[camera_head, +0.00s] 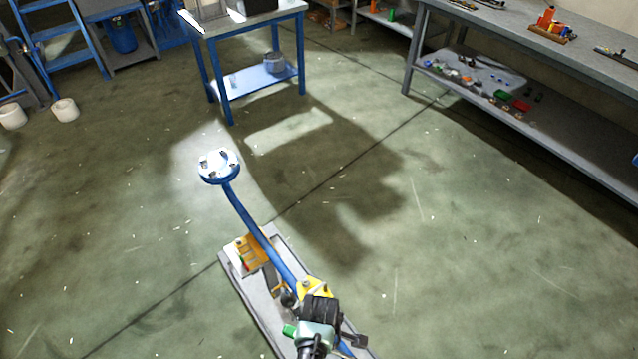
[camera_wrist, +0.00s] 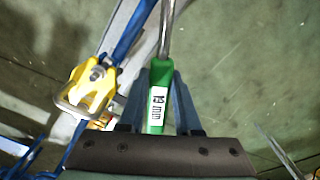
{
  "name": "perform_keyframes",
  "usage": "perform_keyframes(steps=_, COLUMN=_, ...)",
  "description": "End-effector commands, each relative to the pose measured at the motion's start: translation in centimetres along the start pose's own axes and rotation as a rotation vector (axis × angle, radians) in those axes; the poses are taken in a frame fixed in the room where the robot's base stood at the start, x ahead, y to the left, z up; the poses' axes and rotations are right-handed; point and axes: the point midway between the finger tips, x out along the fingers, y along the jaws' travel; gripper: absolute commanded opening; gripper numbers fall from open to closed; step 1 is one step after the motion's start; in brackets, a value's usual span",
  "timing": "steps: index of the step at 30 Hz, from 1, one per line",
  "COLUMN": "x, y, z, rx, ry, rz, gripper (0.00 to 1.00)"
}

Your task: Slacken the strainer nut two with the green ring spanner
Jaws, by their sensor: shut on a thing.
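My gripper (camera_wrist: 156,98) is shut on the green ring spanner (camera_wrist: 160,72) in the wrist view. The spanner's green grip carries a white label that seems to read 19 mm. Its bare metal shank runs up out of the frame, so its ring end is hidden. To the left, a yellow bracket (camera_wrist: 84,90) with a bolt or nut (camera_wrist: 97,73) sits by a blue pipe. In the head view, the green grip (camera_head: 290,330) shows beside my gripper, near a yellow part (camera_head: 314,287) on the pipe. I cannot tell which fastener is strainer nut two.
The blue pipe (camera_head: 246,219) rises from a grey base (camera_head: 238,284) to a round flange (camera_head: 217,163). A yellow block (camera_head: 247,254) stands on the base. A blue table (camera_head: 245,25) and a grey workbench (camera_head: 560,45) stand farther back. The floor between is clear.

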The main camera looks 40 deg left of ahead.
Motion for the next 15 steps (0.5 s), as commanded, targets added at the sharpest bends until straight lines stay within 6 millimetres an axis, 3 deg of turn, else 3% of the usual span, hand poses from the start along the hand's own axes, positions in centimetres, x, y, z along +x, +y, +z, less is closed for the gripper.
perform_keyframes(steps=15, x=1.3, y=0.1, z=0.0, rx=0.000, ry=0.000, rz=0.002, gripper=0.00)
